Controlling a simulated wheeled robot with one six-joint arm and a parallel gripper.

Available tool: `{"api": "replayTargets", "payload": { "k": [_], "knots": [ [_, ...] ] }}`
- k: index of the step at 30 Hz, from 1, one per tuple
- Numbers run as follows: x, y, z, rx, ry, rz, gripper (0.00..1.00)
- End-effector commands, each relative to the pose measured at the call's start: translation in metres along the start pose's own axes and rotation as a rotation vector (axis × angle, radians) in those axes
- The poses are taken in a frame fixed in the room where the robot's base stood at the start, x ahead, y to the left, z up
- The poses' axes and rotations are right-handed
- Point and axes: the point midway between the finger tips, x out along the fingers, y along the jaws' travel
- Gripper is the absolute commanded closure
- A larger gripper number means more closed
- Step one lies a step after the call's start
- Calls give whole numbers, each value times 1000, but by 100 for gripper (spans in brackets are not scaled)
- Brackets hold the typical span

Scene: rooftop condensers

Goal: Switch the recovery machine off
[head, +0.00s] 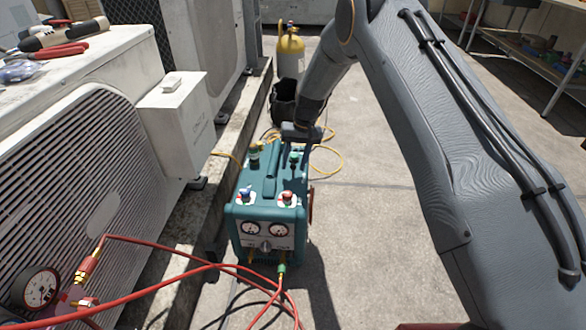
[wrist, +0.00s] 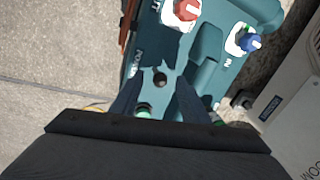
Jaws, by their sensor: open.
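The recovery machine (head: 268,216) is a teal box on the ground, with two gauges on its front, a blue knob (head: 245,194) and a red knob (head: 287,197). In the wrist view, its teal top (wrist: 205,75) shows the red knob (wrist: 182,12), the blue knob (wrist: 248,42) and "POWER" lettering beside a small black switch (wrist: 160,80). My gripper (wrist: 158,98) is open, its dark fingers on either side of the switch; I cannot tell if they touch it. A green part shows near the fingers. In the head view my gripper (head: 301,134) is over the machine's far end, fingertips unclear.
Condenser units (head: 75,130) stand along the left on a concrete kerb. Red hoses (head: 190,284) cross the front to a gauge (head: 37,287). A yellow cylinder (head: 290,52) and a black bucket (head: 283,103) stand behind the machine. The concrete floor to the right is mostly clear.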

Motion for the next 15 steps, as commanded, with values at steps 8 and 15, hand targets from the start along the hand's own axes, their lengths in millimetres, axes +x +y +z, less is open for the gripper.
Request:
{"api": "replayTargets", "payload": {
  "k": [8, 15],
  "knots": [
    [20, 0, 0, 0, 1, 0, 59],
    [19, 0, 0, 1, 1, 0, 74]
  ]
}}
